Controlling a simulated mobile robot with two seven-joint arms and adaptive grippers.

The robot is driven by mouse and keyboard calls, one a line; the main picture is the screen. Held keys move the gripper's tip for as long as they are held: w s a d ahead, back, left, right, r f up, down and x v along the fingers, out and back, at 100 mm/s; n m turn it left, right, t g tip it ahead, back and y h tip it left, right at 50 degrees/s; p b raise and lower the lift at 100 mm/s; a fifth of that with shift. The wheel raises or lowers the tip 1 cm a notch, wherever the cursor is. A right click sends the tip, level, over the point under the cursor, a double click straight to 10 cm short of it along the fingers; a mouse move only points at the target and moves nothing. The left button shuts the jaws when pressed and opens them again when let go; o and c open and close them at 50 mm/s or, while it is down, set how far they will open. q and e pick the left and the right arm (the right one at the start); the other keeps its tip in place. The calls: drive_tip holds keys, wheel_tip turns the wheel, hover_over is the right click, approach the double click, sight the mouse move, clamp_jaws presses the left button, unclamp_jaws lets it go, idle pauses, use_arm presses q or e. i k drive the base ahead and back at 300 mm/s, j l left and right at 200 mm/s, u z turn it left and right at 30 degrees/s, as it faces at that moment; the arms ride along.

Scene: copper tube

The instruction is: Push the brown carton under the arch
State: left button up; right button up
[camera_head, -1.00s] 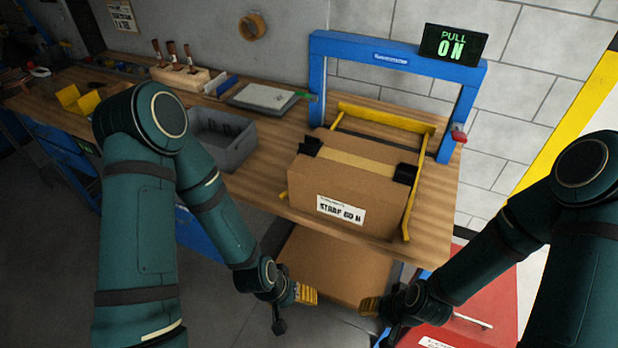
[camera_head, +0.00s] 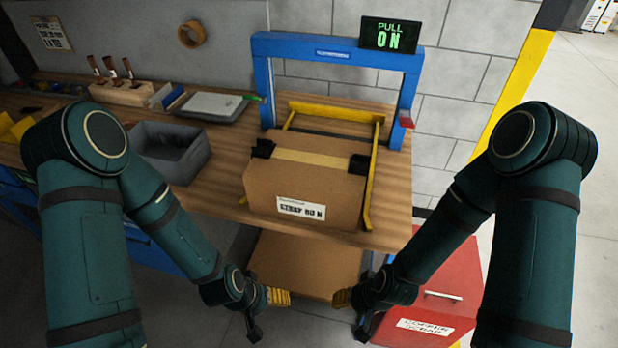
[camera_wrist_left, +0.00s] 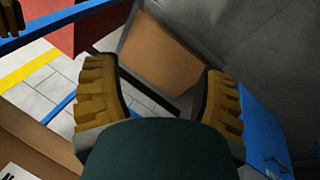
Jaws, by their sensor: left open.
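The brown carton (camera_head: 262,194), with a tan tape band, black corner pieces and a white label, sits on the wooden bench between yellow guide rails (camera_head: 371,185). It stands in front of the blue arch (camera_head: 262,70), apart from its posts. Its lower edge shows at the lower left of the left wrist view (camera_wrist_left: 42,150). My left gripper (camera_head: 278,297) is low in front of the bench, below the carton; its yellow-padded fingers are spread and empty in the left wrist view (camera_wrist_left: 160,78). My right gripper (camera_head: 343,298) is level with it to the right; its fingers are mostly hidden.
Another brown box (camera_head: 305,265) lies below the bench top. A red bin (camera_head: 450,285) stands at the lower right. A grey tray (camera_head: 170,150) and a tool block (camera_head: 120,93) sit on the bench to the left. A lit sign (camera_head: 390,35) tops the arch.

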sight(306, 179)
drive_tip(key=u, duration=0.95)
drive_tip(key=k+l+u, duration=0.1)
drive_tip(key=l+u, duration=0.3)
drive_tip(key=k+l+u, duration=0.1)
drive_tip(key=u, duration=0.35)
drive_tip(key=k+l, duration=0.1)
drive_tip(key=l, duration=0.1)
